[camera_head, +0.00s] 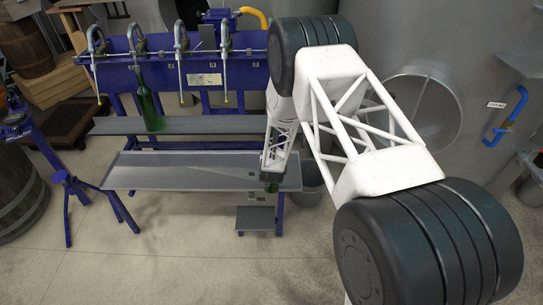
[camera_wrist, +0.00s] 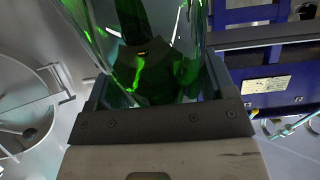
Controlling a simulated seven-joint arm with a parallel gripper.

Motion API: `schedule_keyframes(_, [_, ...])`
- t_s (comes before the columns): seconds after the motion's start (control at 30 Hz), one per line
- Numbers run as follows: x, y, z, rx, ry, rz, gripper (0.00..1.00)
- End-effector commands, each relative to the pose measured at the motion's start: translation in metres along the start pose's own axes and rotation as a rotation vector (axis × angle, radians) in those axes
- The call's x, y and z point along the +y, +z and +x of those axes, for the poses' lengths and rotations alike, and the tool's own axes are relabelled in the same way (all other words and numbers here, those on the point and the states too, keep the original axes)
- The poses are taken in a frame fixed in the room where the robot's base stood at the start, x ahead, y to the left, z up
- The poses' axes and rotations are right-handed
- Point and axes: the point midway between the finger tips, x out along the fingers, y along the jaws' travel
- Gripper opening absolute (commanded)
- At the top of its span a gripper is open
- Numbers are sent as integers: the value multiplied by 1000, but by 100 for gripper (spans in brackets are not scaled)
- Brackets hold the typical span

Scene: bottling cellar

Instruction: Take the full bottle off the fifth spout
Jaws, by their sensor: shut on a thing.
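My gripper (camera_head: 274,160) is low over the right part of the lower grey shelf, in front of the filling stand. In the wrist view my gripper (camera_wrist: 157,82) is shut on a green glass bottle (camera_wrist: 188,72), which fills the space between the jaws. Only a small green piece of this bottle (camera_head: 272,187) shows below the gripper in the head view. How full it is cannot be told. The spouts (camera_head: 180,38) hang in a row on the blue stand; my arm covers the right end of the row, so the fifth spout is not clearly visible.
Another green bottle (camera_head: 147,100) stands under the second spout on the narrow upper shelf (camera_head: 195,125). The lower shelf (camera_head: 180,170) is bare on its left and middle. A large steel tank (camera_head: 455,55) is at the right, and a blue tripod stand (camera_head: 62,180) at the left.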

Motion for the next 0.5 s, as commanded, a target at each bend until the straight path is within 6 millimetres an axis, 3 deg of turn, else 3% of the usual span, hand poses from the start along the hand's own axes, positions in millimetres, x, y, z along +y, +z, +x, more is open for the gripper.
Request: schedule_keyframes(0.5, [0,0,-6,1,0,0,0])
